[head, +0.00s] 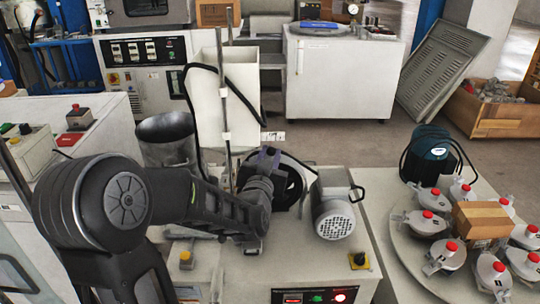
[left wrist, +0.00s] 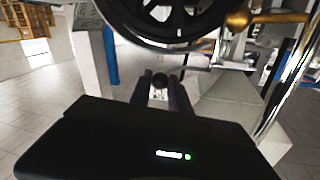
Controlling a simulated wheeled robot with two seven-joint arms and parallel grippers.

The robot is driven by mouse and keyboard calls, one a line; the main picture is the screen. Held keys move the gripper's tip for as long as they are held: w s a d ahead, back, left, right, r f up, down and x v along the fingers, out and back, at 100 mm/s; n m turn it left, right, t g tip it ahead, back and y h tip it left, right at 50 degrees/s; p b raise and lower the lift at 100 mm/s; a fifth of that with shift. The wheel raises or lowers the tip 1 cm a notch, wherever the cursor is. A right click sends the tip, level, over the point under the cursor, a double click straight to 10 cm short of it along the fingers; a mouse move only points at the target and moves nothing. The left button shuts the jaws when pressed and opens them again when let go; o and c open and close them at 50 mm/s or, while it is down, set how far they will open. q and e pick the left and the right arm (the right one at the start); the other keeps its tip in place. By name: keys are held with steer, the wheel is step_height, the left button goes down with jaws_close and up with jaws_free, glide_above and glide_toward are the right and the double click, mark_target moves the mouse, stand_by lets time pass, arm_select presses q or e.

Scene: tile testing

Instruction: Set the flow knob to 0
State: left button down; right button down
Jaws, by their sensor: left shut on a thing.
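My left arm comes in from the left in the head view, and its gripper (head: 266,156) is beside the black wheel on the bench machine. In the left wrist view the two fingers of the gripper (left wrist: 160,88) are closed around a small dark round knob (left wrist: 160,78), which looks like the flow knob. Its scale and pointer cannot be read. In the head view the knob is hidden behind my gripper and arm. My right gripper is in neither view.
A black spoked wheel (left wrist: 168,22) and a brass fitting (left wrist: 262,19) are close above the fingers. In the head view a grey motor (head: 332,214) stands right of the wheel (head: 290,184). A thin metal post (head: 226,110) rises behind my arm. A round table (head: 408,248) holds several red-topped pots.

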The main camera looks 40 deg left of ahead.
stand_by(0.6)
arm_select(q)
steer(key=shift+s+a+b, duration=0.45)
steer(key=shift+a+b, duration=0.05)
steer(key=shift+a, duration=0.2)
steer(key=c, duration=1.2)
jaws_free()
